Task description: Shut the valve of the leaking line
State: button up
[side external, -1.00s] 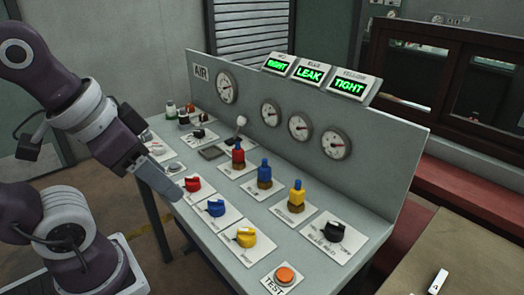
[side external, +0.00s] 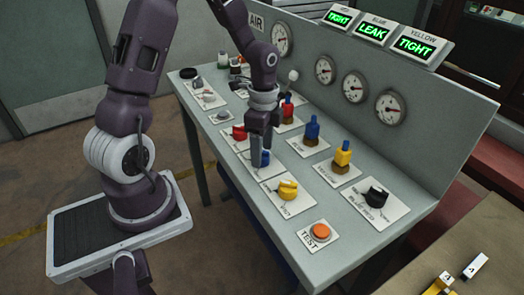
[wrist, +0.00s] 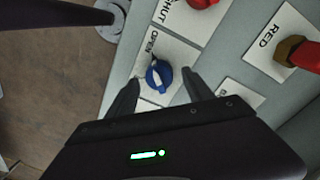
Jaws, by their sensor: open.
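The sign over the gauges reads LEAK under blue (side external: 371,31), with TIGHT signs for red (side external: 339,18) and yellow (side external: 414,46). The blue valve knob (wrist: 159,75) sits on a white plate, with the word OPEN beside its upper end in the wrist view; the knob seems to point toward that word. In the side view the blue knob (side external: 264,160) is partly hidden by my gripper. My gripper (side external: 262,147) points down over it, open. In the wrist view the fingers of my gripper (wrist: 163,84) stand on either side of the knob; contact cannot be told.
The red knob (side external: 239,132) and yellow knob (side external: 288,190) flank the blue one. Red, blue (side external: 312,130) and yellow (side external: 343,153) fittings stand behind. A black knob (side external: 377,196) and orange TEST button (side external: 320,230) lie to the right.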

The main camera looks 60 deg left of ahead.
jog(key=shift+f, duration=0.55)
grip_shut()
